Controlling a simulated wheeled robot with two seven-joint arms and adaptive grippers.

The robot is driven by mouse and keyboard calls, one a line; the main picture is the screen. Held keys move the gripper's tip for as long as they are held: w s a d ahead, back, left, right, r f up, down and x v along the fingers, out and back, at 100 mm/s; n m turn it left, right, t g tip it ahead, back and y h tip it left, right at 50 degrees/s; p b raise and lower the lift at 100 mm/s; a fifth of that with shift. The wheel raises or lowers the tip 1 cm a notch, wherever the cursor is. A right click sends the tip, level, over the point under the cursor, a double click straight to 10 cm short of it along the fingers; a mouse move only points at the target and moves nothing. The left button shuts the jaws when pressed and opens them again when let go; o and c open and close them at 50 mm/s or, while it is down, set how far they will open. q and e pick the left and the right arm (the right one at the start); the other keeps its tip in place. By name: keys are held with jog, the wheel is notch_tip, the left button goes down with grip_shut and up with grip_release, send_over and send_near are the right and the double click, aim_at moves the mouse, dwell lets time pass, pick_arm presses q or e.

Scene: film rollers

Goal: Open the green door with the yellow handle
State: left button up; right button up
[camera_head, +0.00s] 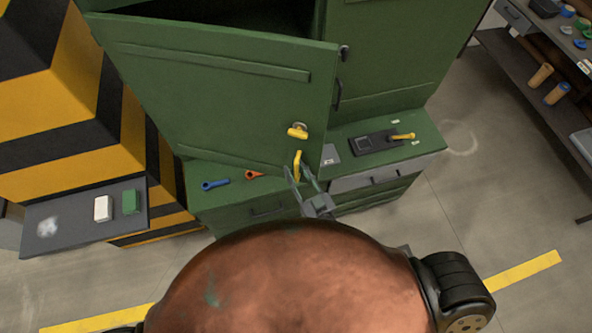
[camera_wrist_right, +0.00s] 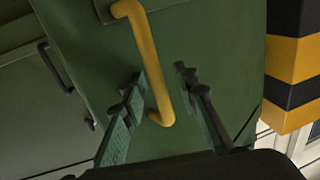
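The green door (camera_head: 215,90) of the green cabinet stands ajar, with a dark gap showing along its top. My right gripper (camera_head: 303,176) is at the handle's lower part. In the right wrist view, the handle (camera_wrist_right: 146,58) hangs down with its lower end between the two separated fingers (camera_wrist_right: 160,95); the left finger is close to it, and I cannot tell whether they touch. My left gripper is out of view.
Below the door, a green counter (camera_head: 430,143) bears a blue tool (camera_head: 215,184), an orange tool (camera_head: 254,175) and a dark device (camera_head: 372,142) with a yellow lever. A striped yellow-black block (camera_head: 70,90) stands left. A grey shelf (camera_head: 70,225) juts out there.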

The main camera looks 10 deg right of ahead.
jog(key=v, duration=1.2)
